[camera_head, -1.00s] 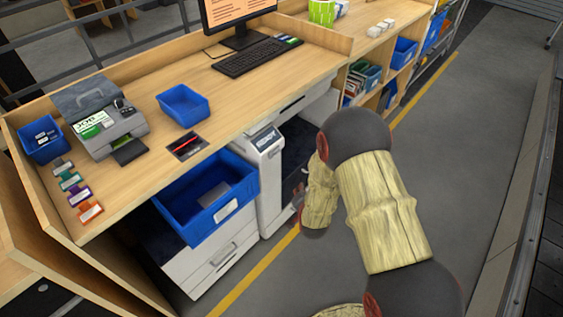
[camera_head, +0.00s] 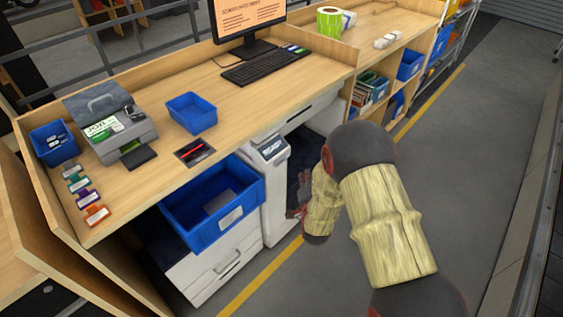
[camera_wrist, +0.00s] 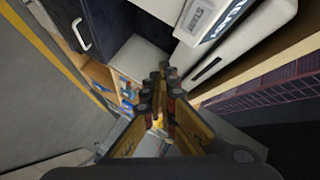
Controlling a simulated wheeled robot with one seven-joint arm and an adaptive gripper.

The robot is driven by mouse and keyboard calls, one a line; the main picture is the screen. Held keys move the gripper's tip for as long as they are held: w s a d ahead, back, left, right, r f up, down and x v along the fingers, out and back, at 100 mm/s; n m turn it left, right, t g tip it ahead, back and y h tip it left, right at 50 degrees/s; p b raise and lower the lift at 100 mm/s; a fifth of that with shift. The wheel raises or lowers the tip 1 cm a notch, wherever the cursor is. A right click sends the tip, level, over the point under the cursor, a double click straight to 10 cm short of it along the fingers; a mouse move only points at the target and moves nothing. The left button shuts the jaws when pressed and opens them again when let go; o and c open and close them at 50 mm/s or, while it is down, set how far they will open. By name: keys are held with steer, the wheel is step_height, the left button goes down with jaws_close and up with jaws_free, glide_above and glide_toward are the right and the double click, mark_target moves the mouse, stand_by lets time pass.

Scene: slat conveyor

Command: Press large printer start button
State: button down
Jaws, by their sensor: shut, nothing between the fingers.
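The large printer (camera_head: 275,195) is a tall white unit under the desk, with a small display panel (camera_head: 271,148) on its sloped top. In the wrist view the white printer body (camera_wrist: 240,48) fills the upper right, and a grey panel (camera_wrist: 195,18) with upside-down lettering shows at its edge. I cannot make out a separate start button. My gripper (camera_head: 302,192) is in front and to the right of the printer, below its panel, partly hidden by my arm. In the wrist view my gripper (camera_wrist: 160,78) has its fingers together and empty, apart from the printer.
A blue bin (camera_head: 182,232) sits on white drawers left of the printer. The desk (camera_head: 235,110) above carries a small printer (camera_head: 120,132), a blue tray (camera_head: 192,113), a keyboard (camera_head: 266,66) and a monitor. The floor (camera_head: 465,160) on the right is clear.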

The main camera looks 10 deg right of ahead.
mark_target(280, 160)
steer(key=w+a, duration=0.4)
steer(key=w, duration=0.2)
steer(key=shift+a+b, duration=0.3)
steer(key=shift+b, duration=0.15)
steer(key=shift+w, duration=0.2)
stand_by(1.0)
steer(key=shift+w+a+b, duration=0.25)
steer(key=shift+b, duration=0.05)
